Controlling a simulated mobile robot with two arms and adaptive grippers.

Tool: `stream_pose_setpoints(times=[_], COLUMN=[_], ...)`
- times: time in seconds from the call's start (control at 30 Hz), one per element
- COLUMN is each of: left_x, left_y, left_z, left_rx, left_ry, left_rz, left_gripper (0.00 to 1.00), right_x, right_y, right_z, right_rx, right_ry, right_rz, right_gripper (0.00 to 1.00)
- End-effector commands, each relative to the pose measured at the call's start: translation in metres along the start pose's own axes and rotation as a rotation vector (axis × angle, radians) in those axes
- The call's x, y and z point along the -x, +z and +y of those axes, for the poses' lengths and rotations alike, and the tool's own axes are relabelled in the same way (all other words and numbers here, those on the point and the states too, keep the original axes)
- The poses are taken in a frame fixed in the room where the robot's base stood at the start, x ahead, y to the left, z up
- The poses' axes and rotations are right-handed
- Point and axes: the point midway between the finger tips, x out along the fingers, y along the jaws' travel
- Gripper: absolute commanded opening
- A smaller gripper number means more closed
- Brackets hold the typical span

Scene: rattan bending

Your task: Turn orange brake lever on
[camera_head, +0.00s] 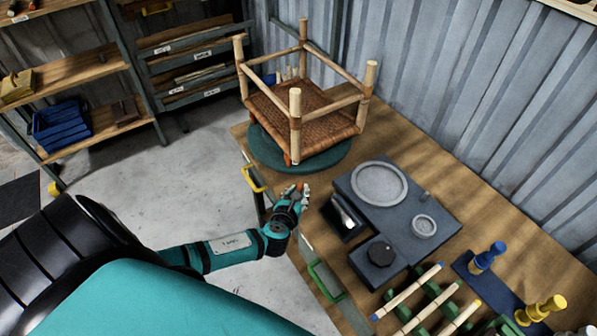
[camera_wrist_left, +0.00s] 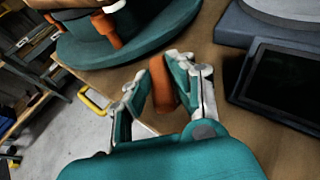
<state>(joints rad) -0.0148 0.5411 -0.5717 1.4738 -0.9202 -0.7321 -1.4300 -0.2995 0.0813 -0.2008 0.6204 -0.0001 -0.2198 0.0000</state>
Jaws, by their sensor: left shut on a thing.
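An orange lever (camera_wrist_left: 162,85) stands between the two fingers of my left gripper (camera_wrist_left: 158,92) in the left wrist view. In the head view, my left gripper (camera_head: 298,192) is at the table's left edge, just in front of the green turntable (camera_head: 262,150), with a little orange showing at its tips. The gripper is shut on the lever; its fingers hide part of it. Another orange peg (camera_wrist_left: 107,30) shows on the turntable at the foot of a chair leg. My right gripper is not in view.
An upside-down rattan chair frame (camera_head: 300,125) rests on the turntable. A dark block with round dishes (camera_head: 378,185) stands right of the gripper. Drawers with yellow (camera_head: 254,178) and green (camera_head: 325,283) handles line the table front. Coloured clamps and rods lie at lower right.

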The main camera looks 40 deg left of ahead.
Motion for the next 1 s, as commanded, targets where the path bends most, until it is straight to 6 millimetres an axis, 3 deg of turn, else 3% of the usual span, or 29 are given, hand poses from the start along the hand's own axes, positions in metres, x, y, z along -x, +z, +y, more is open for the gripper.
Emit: stream_pose_setpoints(times=[0.27, 0.6, 0.8, 1.0], left_x=[-0.003, -0.006, -0.006, -0.004], left_y=[-0.003, -0.006, -0.004, -0.001], left_z=[0.005, 0.007, 0.007, 0.007], left_rx=[-0.109, -0.218, -0.255, -0.277], left_ry=[-0.243, -0.504, -0.604, -0.661], left_rz=[-0.003, -0.005, -0.005, -0.004], left_gripper=[0.00, 0.00, 0.00, 0.00], right_x=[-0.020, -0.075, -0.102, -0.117], right_y=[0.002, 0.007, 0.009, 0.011], right_z=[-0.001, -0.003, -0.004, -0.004], right_rx=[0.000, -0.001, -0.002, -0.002], right_ry=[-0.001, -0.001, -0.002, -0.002], right_rz=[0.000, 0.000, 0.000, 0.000], right_gripper=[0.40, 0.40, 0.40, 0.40])
